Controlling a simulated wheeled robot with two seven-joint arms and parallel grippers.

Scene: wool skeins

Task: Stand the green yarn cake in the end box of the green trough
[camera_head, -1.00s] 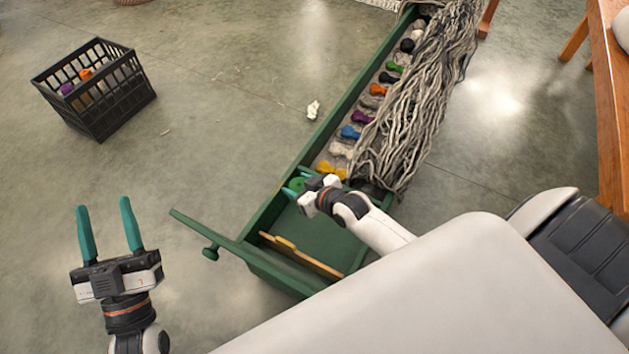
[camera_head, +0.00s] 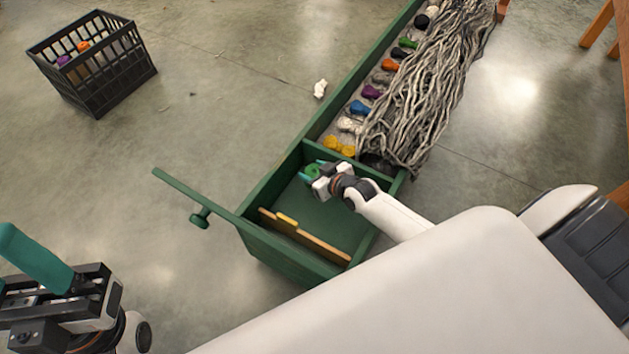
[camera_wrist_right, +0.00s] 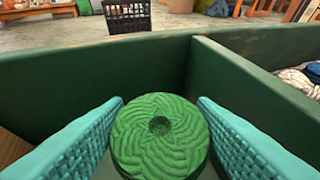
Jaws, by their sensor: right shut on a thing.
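The green yarn cake (camera_wrist_right: 160,135) is between the teal fingers of my right gripper (camera_wrist_right: 160,140), its round ribbed face with a dark centre hole turned to the wrist camera. In the head view my right gripper (camera_head: 314,173) holds the cake (camera_head: 312,170) inside the near end box of the green trough (camera_head: 256,240), close to the long left wall and the cross divider. The cake's underside is hidden, so I cannot tell whether it touches the floor. My left gripper (camera_head: 35,258) is at the lower left, partly out of frame, with one finger showing, apart from the trough.
Beyond the divider lie small coloured skeins (camera_head: 371,92) and a heap of grey yarn (camera_head: 420,100). A green handled bar (camera_head: 195,198) sticks out left.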

